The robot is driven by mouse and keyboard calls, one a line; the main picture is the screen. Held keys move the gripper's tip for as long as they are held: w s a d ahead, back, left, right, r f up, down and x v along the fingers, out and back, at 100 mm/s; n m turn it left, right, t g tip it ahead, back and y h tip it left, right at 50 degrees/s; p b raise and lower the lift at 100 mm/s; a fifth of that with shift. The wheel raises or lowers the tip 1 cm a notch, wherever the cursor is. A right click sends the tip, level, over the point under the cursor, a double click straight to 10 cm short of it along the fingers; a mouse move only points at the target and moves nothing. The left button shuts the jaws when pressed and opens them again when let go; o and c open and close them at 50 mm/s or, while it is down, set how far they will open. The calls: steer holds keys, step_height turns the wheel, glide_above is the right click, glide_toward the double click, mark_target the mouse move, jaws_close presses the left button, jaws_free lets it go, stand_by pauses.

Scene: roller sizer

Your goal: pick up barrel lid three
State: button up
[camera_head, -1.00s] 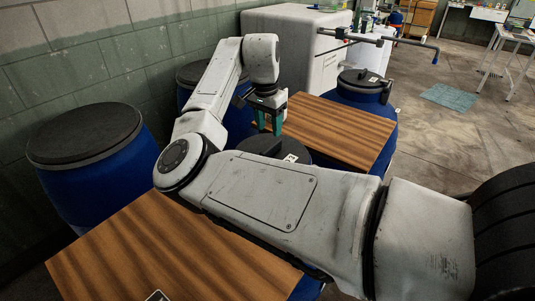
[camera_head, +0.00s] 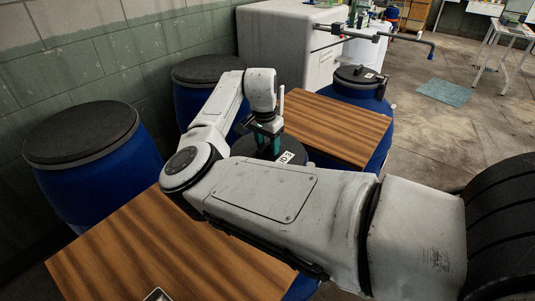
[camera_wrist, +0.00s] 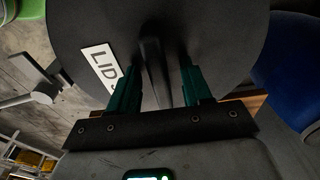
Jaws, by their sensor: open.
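Barrel lid three (camera_head: 245,147) is a dark round lid with a white label. In the head view it lies between the two wooden boards, partly hidden by my arm. In the wrist view the lid (camera_wrist: 225,40) fills the upper middle, and its label (camera_wrist: 103,66) reads "LID" with the number partly covered by a finger. A raised dark bar handle (camera_wrist: 154,65) crosses the lid. My gripper (camera_head: 267,150) is down at the lid. In the wrist view its green fingers (camera_wrist: 160,88) are open, one on each side of the handle, with gaps visible.
Wooden boards lie in front (camera_head: 150,245) and behind right (camera_head: 345,122) of the lid. Blue barrels with dark lids stand at left (camera_head: 95,185) and behind (camera_head: 195,100). Another handled lid (camera_head: 357,76) is at upper right. A white cabinet (camera_head: 285,45) stands behind; floor is open at right.

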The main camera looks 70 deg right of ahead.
steer(key=shift+c, duration=0.4)
jaws_close()
